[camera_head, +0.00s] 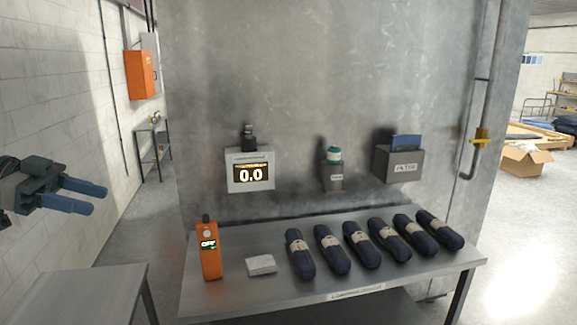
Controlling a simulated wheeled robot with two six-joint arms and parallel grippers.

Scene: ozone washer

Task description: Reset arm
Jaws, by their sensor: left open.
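My left gripper (79,197) comes in at the left edge of the head view. Its two blue fingers are apart with nothing between them. It hangs in the air left of the metal table (330,280), in front of the white brick wall. My right gripper does not show.
An orange handheld meter reading OFF (209,252), a white folded cloth (261,265) and several dark rolled bundles (331,250) stand or lie on the table. A second metal table (85,290) is below my left gripper.

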